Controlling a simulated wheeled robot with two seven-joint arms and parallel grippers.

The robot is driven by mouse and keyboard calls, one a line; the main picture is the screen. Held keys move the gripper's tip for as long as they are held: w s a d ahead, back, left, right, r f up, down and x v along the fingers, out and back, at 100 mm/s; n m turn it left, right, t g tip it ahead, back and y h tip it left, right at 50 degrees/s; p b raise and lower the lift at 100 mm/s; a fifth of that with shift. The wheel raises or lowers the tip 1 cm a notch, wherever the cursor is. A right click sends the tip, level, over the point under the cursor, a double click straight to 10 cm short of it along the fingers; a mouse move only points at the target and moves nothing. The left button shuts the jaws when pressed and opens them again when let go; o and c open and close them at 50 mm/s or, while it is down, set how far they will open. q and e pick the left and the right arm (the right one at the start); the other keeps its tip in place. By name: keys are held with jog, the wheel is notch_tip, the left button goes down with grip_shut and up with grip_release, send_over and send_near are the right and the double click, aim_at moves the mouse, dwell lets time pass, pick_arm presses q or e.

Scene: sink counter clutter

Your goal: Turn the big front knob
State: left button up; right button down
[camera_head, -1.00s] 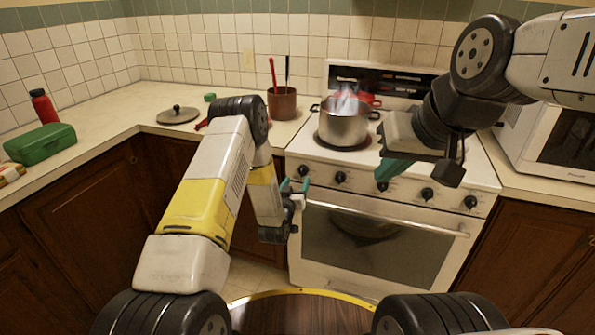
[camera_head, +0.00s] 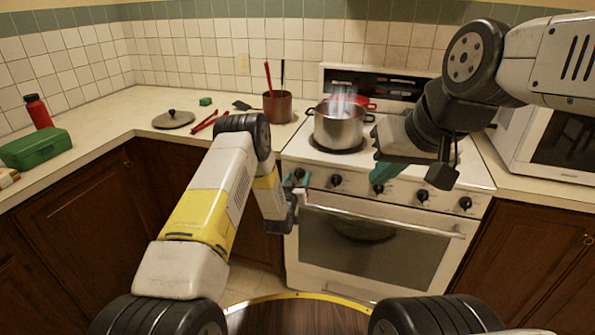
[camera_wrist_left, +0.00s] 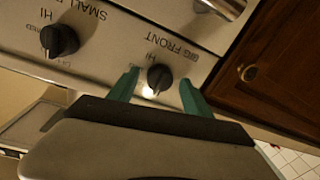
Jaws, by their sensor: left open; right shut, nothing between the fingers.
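The big front knob (camera_wrist_left: 159,78) is black and round, with "BIG FRONT" printed beside it; a small light glows at its edge. In the head view it is the leftmost knob (camera_head: 299,173) on the stove front, partly hidden by my left gripper (camera_head: 294,184). In the left wrist view my left gripper (camera_wrist_left: 156,88) is open, with one teal finger on each side of the knob; I cannot tell whether they touch it. My right gripper (camera_head: 385,175) is shut and empty, in front of the stove's right side.
Another knob (camera_wrist_left: 60,40), marked "SMALL", sits beside it. A steaming pot (camera_head: 339,125) stands on the stove. The oven door handle (camera_head: 385,222) runs below the knobs. A microwave (camera_head: 550,140) is at right; a brown pot (camera_head: 279,106) stands on the left counter.

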pick_arm(q)
grip_shut()
